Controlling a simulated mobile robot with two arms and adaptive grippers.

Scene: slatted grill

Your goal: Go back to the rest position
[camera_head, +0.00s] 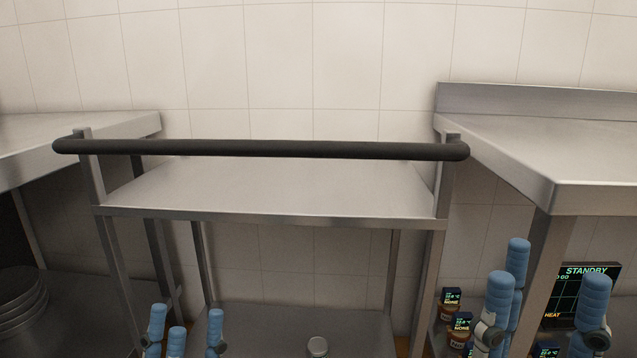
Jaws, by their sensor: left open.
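My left gripper (187,322) shows at the lower left, with blue fingertips pointing up. Its fingers are spread apart with nothing between them, in front of the lower part of the steel cart (270,190). My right gripper (548,272) shows at the lower right, also with blue fingertips pointing up. Its fingers are spread wide, with no held object visible between them. It is in front of the right-hand counter's leg and a dark display. The palms and wrists of both grippers are cut off by the bottom edge.
The cart's black handle bar (260,148) crosses the middle; its upper shelf is bare. A small pale round object (317,346) is on the lower shelf. Steel counters stand left (80,132) and right (570,150). A "STANDBY" display (565,283) and small labelled jars (452,300) are lower right.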

